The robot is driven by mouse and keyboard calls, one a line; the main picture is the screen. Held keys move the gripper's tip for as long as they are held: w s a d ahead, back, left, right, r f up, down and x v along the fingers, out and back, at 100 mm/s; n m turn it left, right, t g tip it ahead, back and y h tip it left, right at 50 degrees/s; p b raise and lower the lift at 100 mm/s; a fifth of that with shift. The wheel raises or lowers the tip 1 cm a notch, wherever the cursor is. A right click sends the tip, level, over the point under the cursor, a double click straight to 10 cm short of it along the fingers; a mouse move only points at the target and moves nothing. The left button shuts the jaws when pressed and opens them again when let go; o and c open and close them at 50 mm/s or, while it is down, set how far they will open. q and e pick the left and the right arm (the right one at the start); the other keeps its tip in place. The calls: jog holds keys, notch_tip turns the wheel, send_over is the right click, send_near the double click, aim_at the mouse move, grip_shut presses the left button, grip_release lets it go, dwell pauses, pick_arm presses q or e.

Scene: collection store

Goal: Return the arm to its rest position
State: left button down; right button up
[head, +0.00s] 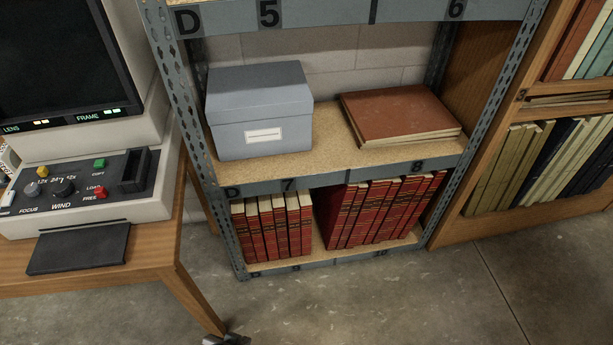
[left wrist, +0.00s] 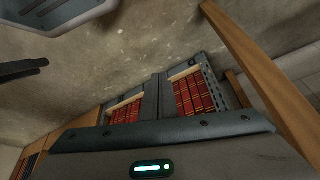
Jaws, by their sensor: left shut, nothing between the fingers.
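My left gripper (head: 228,340) shows only as a small grey tip at the bottom edge of the head view, beside the lower end of the wooden table leg. In the left wrist view its dark fingers (left wrist: 22,70) come in from the left edge, close together, with nothing seen between them. The rest of the left arm is out of the head view. My right gripper is in neither view.
A wooden table (head: 150,262) with a film reader (head: 85,185) stands at left. A metal shelf (head: 345,178) holds a grey box (head: 260,105), a brown album (head: 400,112) and red books (head: 375,212). A wooden bookcase (head: 480,232) stands at right. Concrete floor (head: 400,300) in front is clear.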

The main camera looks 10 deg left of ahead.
pick_arm(q)
jog(key=s+d+f+t, duration=0.1)
jog(key=s+d+f, duration=0.1)
jog(key=f, duration=1.4)
jog(key=shift+s+d+f+t+h, duration=0.15)
jog(key=shift+s+f+t+h, duration=0.25)
jog(key=shift+s, duration=0.15)
dwell(0.9)
